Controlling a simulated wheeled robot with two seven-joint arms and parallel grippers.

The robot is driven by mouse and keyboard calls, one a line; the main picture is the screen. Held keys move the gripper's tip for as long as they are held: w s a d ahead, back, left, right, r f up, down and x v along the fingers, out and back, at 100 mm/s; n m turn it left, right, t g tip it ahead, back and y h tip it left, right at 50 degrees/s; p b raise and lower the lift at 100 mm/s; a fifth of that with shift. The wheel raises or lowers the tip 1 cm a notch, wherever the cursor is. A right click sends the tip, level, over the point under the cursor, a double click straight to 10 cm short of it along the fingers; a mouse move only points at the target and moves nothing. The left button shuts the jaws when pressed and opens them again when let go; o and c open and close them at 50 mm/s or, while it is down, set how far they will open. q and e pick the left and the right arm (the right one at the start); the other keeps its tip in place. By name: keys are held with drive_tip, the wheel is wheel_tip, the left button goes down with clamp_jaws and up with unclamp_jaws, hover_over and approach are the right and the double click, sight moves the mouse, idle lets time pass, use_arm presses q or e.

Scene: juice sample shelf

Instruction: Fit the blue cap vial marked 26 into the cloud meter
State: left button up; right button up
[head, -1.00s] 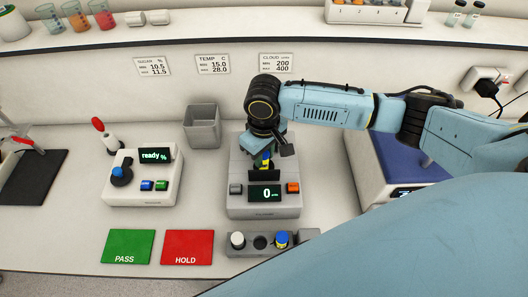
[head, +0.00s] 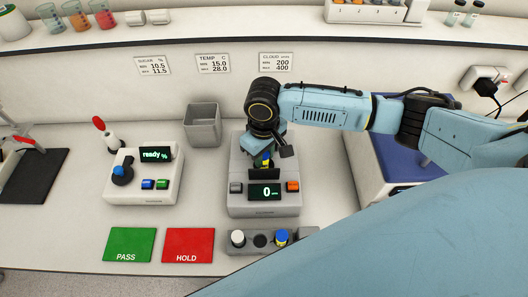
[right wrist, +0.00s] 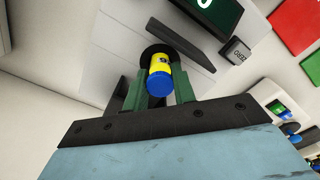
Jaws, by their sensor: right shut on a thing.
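My right gripper (right wrist: 159,92) is shut on a vial with a blue cap (right wrist: 160,83) and a yellow label (right wrist: 159,63). The number on the label is too small to read. The vial's far end is at the dark round opening of the cloud meter, a grey box (head: 264,209) whose display reads 0. I cannot tell how far the vial is inside the opening. In the head view my right wrist hides most of the vial and the rear of the meter. My left gripper is not in view.
A vial rack (head: 248,249) in front of the meter holds a white-capped vial (head: 237,238) and another blue-capped vial (head: 281,238), with an empty hole between. A grey bin (head: 202,125) stands behind left. Green PASS (head: 129,244) and red HOLD (head: 187,245) pads lie front left.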

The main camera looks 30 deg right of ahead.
drive_tip(key=shift+f, duration=0.95)
idle(0.3)
drive_tip(key=o, duration=1.1)
drive_tip(key=shift+c, duration=0.2)
wheel_tip(320, 180, up, 14)
drive_tip(key=shift+f, duration=0.25)
